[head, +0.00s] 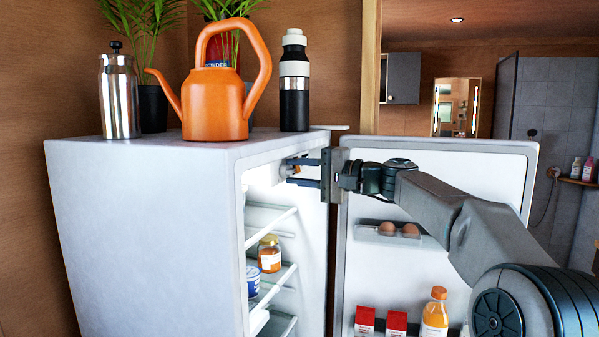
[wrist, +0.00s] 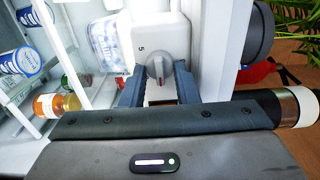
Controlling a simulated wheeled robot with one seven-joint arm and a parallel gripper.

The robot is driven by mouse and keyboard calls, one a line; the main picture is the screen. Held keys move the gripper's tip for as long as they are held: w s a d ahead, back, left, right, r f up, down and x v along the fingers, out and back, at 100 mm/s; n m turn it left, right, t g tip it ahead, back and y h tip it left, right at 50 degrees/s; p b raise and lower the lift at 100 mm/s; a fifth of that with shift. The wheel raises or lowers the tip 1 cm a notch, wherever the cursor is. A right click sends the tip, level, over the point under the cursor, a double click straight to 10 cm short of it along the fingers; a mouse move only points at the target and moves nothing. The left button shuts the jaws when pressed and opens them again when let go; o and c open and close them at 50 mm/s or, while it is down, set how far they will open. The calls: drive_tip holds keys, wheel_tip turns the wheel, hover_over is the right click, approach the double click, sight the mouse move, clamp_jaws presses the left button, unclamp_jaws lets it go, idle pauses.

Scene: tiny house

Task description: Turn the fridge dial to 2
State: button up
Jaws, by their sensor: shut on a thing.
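The white fridge (head: 150,230) stands with its door (head: 455,165) open to the right. In the wrist view, the grey fridge dial (wrist: 158,66) sits on a white housing (wrist: 160,32) inside the fridge, near its top. A digit that looks like a 5 shows on the housing beside the dial; its exact setting is too small to tell. My gripper (head: 304,172) reaches in at the top of the opening. In the wrist view, its two dark fingers (wrist: 159,80) stand on either side of the dial, shut on it. The housing is mostly hidden in the head view.
An orange kettle (head: 214,103), a steel press (head: 118,95), a bottle (head: 294,85) and plants stand on top of the fridge. Shelves hold a jar (head: 269,254) and a blue-white tub (head: 253,280). The open door, with eggs (head: 400,229) and juice (head: 435,313), stands behind my arm.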

drive_tip(key=o, duration=0.9)
drive_tip(key=shift+o, duration=0.2)
drive_tip(key=shift+d, duration=0.1)
drive_tip(key=b+v, duration=0.3)
drive_tip(key=v, duration=1)
drive_tip(key=shift+d, duration=0.3)
drive_tip(key=shift+s, duration=0.1)
